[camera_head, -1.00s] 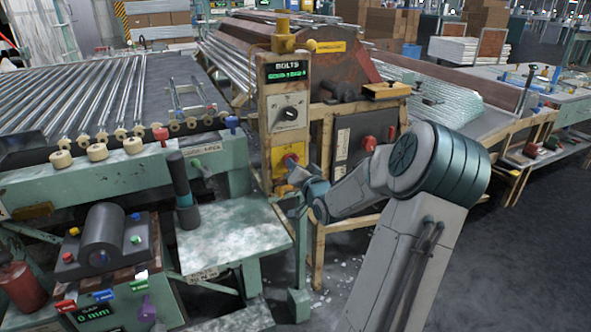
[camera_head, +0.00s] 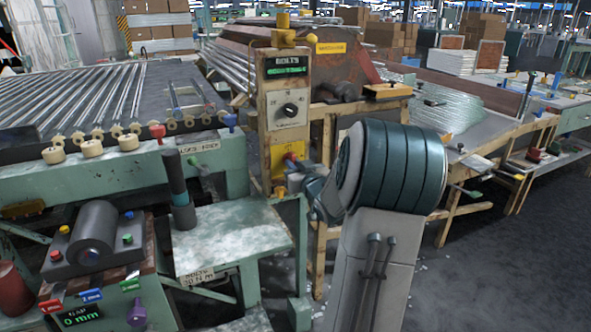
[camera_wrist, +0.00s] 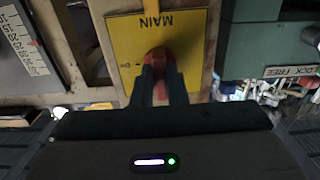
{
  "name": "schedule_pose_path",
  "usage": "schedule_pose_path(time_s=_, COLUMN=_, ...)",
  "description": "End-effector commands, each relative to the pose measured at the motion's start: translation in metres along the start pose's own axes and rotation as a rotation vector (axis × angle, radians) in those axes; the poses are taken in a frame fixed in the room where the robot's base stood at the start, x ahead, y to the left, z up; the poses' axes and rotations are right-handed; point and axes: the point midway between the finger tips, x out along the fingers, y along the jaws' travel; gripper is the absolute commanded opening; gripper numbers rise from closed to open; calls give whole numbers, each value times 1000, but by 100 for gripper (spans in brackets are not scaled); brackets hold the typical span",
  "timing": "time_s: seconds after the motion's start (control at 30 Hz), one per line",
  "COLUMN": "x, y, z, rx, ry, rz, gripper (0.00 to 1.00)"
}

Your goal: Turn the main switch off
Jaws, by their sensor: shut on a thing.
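The main switch is a red knob (camera_wrist: 159,62) on a yellow plate (camera_wrist: 126,38) marked MAIN, which appears upside down in the wrist view. My gripper (camera_wrist: 160,82) has its two dark fingers on either side of the red knob and is shut on it. The knob's exact angle is hard to tell behind the fingers. In the head view the yellow plate (camera_head: 288,153) shows low on the beige control post (camera_head: 265,120).
Above the plate is a panel with a black dial (camera_head: 290,109) and a green BOLTS display (camera_head: 287,71). A green table (camera_head: 235,235) stands left of the post. A wooden frame is behind my arm.

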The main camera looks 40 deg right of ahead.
Motion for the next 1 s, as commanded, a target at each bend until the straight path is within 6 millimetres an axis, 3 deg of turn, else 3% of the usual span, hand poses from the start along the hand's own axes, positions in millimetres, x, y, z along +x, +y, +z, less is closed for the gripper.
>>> schedule_pose_path(time_s=0.5, x=0, y=0, z=2, rx=-17, ry=-5, rz=1, gripper=0)
schedule_pose_path(time_s=0.53, x=0, y=0, z=2, rx=-16, ry=-5, rz=1, gripper=21)
schedule_pose_path(time_s=0.6, x=0, y=0, z=2, rx=-16, ry=-4, rz=1, gripper=35)
schedule_pose_path(time_s=1.0, x=-9, y=0, z=0, rx=-16, ry=-3, rz=2, gripper=35)
